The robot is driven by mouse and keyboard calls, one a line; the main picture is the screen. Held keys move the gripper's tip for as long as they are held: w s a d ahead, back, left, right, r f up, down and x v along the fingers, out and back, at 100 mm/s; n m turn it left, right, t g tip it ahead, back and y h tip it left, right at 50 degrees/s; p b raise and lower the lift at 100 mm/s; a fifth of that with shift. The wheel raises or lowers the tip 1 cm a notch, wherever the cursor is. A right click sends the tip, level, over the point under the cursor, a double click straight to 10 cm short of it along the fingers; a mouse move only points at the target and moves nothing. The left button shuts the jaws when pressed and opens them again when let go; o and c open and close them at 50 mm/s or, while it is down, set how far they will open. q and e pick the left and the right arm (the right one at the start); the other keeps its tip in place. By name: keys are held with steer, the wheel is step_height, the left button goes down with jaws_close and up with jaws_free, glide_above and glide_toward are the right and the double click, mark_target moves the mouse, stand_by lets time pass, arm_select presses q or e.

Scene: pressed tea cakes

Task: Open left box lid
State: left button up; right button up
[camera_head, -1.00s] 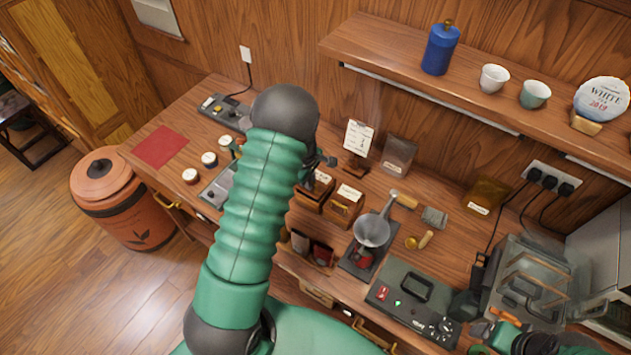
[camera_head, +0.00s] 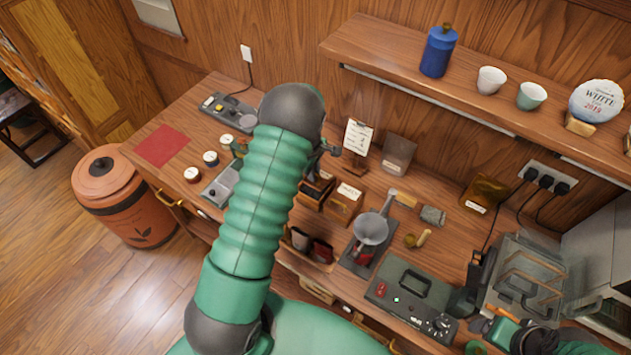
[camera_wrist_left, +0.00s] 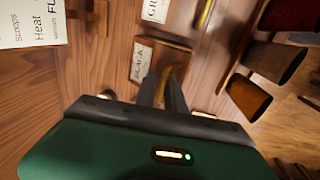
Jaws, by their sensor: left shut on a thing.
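The left box (camera_head: 312,194) is a small wooden box on the counter, beside the labelled right box (camera_head: 345,204). A dark gap shows along its top, so its lid looks partly raised; how far is hard to tell. In the left wrist view the left box's labelled lid (camera_wrist_left: 141,63) lies just ahead of my left gripper (camera_wrist_left: 170,88), whose dark fingers are shut at a brass-coloured part of it. In the head view my left arm covers most of that gripper. My right gripper (camera_head: 492,334) is at the lower right, its jaws unclear.
A card stand (camera_head: 357,136) stands behind the boxes. Dark pouches (camera_head: 309,245) sit in front. A red mat (camera_head: 162,146) lies at the left, with round tins nearby.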

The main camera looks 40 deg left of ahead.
arm_select(q)
steer(key=shift+w+r, duration=0.4)
steer(key=shift+w, duration=0.25)
steer(key=shift+r, duration=0.1)
steer(key=shift+w+r+p, duration=0.3)
steer(key=shift+w+p, duration=0.1)
steer(key=shift+w, duration=0.2)
steer(key=shift+w+a+r, duration=0.1)
steer(key=shift+w+r, duration=0.05)
steer(key=shift+w, duration=0.35)
